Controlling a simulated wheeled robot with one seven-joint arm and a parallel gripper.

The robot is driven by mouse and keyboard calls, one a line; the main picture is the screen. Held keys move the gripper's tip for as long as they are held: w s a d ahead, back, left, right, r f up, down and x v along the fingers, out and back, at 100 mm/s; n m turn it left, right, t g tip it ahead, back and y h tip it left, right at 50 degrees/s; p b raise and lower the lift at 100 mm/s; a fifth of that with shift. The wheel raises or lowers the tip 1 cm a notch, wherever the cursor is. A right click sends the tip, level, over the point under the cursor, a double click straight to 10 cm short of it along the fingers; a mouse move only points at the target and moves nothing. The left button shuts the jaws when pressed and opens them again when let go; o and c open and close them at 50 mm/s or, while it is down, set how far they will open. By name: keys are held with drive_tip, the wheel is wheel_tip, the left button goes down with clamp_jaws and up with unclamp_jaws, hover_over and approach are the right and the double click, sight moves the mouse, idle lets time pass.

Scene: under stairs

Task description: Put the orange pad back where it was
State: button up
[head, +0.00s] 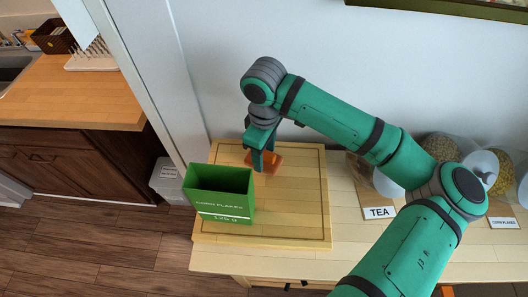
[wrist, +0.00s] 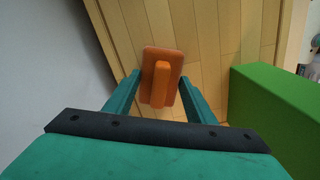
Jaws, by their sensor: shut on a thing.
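The orange pad (wrist: 150,58) is a flat rounded slab with a raised orange grip bar along its middle. In the head view the pad (head: 275,161) is over the back part of the wooden board (head: 300,215), partly hidden by my fingers. My gripper (head: 263,157) points down from above and is shut on the pad. In the wrist view the fingers of my gripper (wrist: 160,95) stand on both sides of the pad. I cannot tell whether the pad touches the board or is slightly above it.
A TEA container (head: 379,212) and jars (head: 502,172) stand to the right. The wall (head: 215,60) is behind. The board's right side is clear.

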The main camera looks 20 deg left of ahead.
sight(265, 153)
drive_tip(key=shift+s+f, duration=0.1)
drive_tip(key=shift+s, duration=0.05)
drive_tip(key=o, duration=1.2)
wheel_tip(265, 153, up, 12)
drive_tip(key=shift+r, duration=0.15)
